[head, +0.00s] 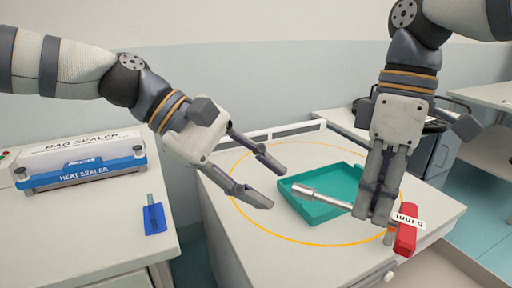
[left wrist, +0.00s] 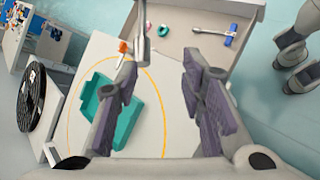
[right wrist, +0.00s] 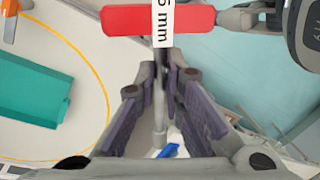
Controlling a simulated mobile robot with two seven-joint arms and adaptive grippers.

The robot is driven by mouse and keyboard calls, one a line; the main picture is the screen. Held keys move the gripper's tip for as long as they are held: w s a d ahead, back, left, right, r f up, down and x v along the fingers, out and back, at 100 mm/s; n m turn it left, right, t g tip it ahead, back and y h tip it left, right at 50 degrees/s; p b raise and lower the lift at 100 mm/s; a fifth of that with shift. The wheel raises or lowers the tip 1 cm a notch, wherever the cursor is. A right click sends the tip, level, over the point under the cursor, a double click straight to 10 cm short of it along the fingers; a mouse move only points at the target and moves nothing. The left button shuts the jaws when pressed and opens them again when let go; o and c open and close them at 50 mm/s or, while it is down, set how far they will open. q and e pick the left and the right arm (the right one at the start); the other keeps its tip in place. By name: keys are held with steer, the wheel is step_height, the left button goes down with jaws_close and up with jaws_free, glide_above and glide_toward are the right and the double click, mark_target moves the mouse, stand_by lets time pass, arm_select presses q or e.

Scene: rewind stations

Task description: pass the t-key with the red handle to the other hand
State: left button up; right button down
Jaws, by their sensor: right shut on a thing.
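The t-key with the red handle (head: 405,238) is in my right gripper (head: 376,215), which is shut on its metal shaft close to the handle. A white label reading 5 mm sits by the handle. The shaft (head: 325,197) points left, over the teal tray, to a thicker socket end. In the right wrist view the red handle (right wrist: 120,20) lies beyond the fingertips. My left gripper (head: 272,187) is open and empty, its fingertips close to the socket end. In the left wrist view the shaft end (left wrist: 143,45) shows near the left finger; contact cannot be told.
The teal tray (head: 325,172) lies on the table inside a yellow ring. A heat sealer (head: 85,170) and a blue object (head: 153,218) are on the left bench. A blue-handled tool (left wrist: 230,36) and a teal ring (left wrist: 191,30) lie in a pale open compartment.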

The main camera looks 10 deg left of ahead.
arm_select(q)
glide_toward(329, 200)
steer(key=v, duration=0.3)
steer(key=x, duration=1.2)
steer(key=shift+d, duration=0.1)
steer(key=shift+m, duration=0.3)
jaws_close()
arm_select(e)
steer(key=c, duration=1.6)
jaws_free()
